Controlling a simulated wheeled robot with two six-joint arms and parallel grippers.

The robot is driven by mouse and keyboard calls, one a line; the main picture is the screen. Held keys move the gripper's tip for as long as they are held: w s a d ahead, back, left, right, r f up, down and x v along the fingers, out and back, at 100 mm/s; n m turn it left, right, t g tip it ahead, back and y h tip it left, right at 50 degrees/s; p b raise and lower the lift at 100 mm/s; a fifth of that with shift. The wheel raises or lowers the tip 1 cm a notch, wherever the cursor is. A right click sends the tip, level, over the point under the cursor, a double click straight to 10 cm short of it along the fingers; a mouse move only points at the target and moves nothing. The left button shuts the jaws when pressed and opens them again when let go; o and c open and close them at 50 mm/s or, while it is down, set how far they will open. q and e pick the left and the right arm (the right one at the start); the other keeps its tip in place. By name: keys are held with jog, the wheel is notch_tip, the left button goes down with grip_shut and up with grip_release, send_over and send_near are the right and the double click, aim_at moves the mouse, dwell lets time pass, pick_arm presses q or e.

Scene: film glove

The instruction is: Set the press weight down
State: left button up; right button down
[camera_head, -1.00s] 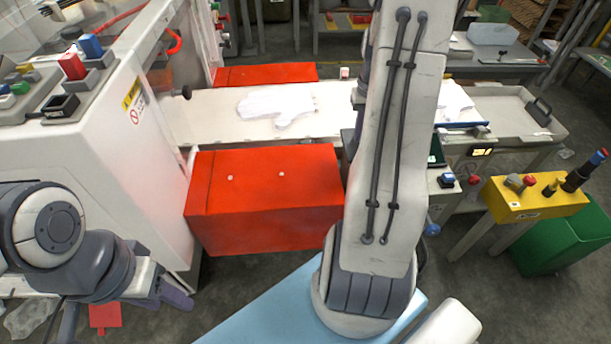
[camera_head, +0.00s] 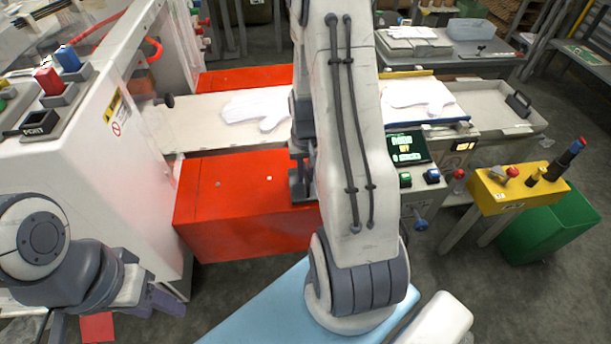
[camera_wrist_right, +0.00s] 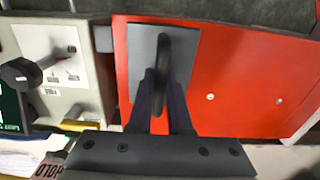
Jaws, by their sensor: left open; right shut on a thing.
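The press weight is a dark grey plate (camera_wrist_right: 190,62) with an upright black loop handle (camera_wrist_right: 162,50) in the right wrist view. My right gripper (camera_wrist_right: 163,88) is shut on that handle. The plate is over the right end of the red box top (camera_wrist_right: 235,75); I cannot tell whether it touches. In the head view the weight (camera_head: 299,190) shows partly, beside my right arm, which hides the rest. My left gripper (camera_head: 166,298) is open and empty at the lower left, away from the weight.
A white glove (camera_head: 255,107) lies on the pale belt (camera_head: 190,120) behind the red box (camera_head: 235,230). Another glove (camera_head: 415,94) lies on a blue-edged tray at right. A control panel with a screen (camera_head: 407,147) stands right of my arm. The left of the red top is clear.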

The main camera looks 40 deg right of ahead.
jog(key=shift+d+f, duration=0.1)
jog(key=shift+f, duration=0.45)
jog(key=c, duration=0.8)
grip_release()
jog(key=shift+f, duration=0.15)
jog(key=shift+c, duration=0.2)
